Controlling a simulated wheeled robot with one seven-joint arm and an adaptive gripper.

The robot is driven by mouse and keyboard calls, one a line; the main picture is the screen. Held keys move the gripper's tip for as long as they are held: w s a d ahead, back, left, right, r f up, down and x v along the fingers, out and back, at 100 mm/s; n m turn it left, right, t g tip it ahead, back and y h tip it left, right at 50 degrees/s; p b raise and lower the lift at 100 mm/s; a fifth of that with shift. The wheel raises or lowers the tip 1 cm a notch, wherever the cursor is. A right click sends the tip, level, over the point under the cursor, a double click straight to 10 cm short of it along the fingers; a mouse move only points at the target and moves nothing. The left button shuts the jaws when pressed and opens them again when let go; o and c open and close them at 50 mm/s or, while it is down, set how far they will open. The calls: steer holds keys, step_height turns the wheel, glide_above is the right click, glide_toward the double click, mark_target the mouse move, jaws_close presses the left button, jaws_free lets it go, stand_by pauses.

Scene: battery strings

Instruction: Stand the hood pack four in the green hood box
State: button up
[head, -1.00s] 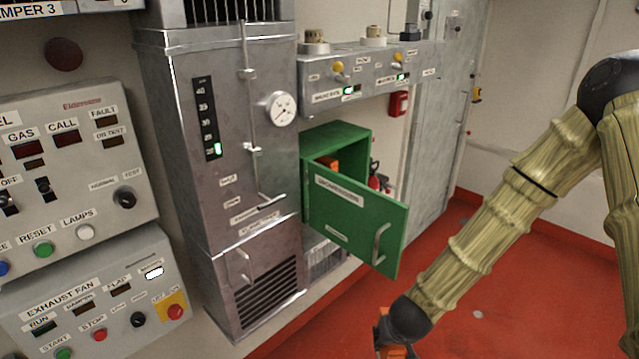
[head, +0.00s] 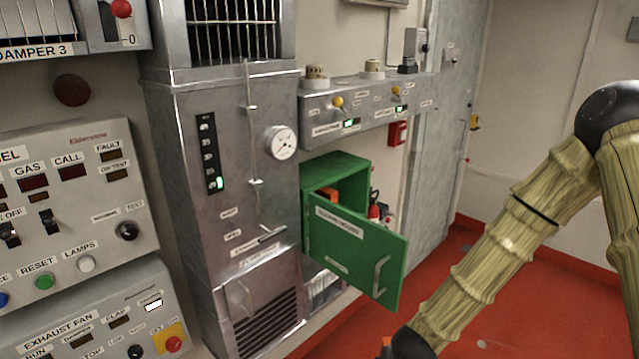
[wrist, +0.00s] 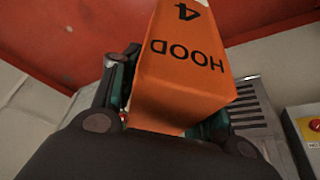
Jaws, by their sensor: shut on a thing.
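The hood pack four is an orange block (wrist: 185,65) marked "HOOD 4", upside down in the wrist view. My gripper (wrist: 172,118) is shut on it, one finger on each side. In the head view only a sliver of orange (head: 386,342) shows by my wrist at the bottom edge; the gripper's fingers are below the picture. The green hood box (head: 335,165) is on the wall beside the grey cabinet. Its green door (head: 352,250) hangs open toward me. An orange thing (head: 328,194) is inside, partly hidden by the door. My gripper is below and in front of the door.
The tall grey cabinet (head: 232,170) stands left of the box. A grey switch panel (head: 370,108) juts out above it. Control panels (head: 65,195) fill the left. A red extinguisher (head: 374,210) is behind the door. Red floor (head: 500,300) is open on the right.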

steer(key=shift+f+b, duration=5.05)
steer(key=shift+f, duration=0.05)
